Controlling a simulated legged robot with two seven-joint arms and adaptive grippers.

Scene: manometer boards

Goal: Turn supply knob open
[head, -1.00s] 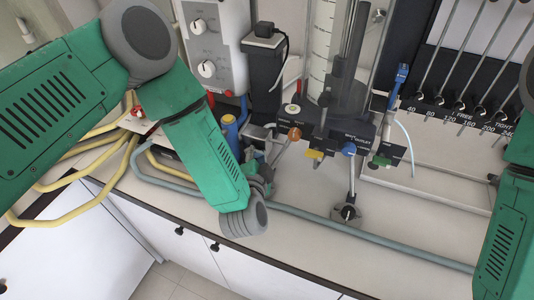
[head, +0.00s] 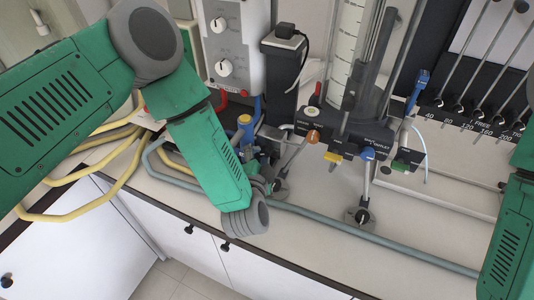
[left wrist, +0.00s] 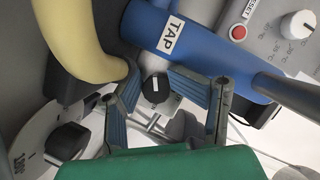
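My left gripper (left wrist: 165,95) is open in the left wrist view, its two grey fingers spread apart. A small black knob (left wrist: 155,88) shows between the fingers; I cannot tell whether they touch it. A blue pipe (left wrist: 190,45) labelled TAP runs just beyond. In the head view the left gripper (head: 262,172) is mostly hidden by my green forearm, low beside the blue tap fitting (head: 245,123). The manometer block carries an orange knob (head: 312,136) and a blue knob (head: 368,153). Its small labels are too blurred to identify the supply knob. My right gripper is out of view.
A yellow hose (left wrist: 85,40) and a black dial knob (left wrist: 68,141) lie close on the left of the wrist view. A grey control box (head: 231,45) stands behind. A grey-blue pipe (head: 350,235) runs along the counter front.

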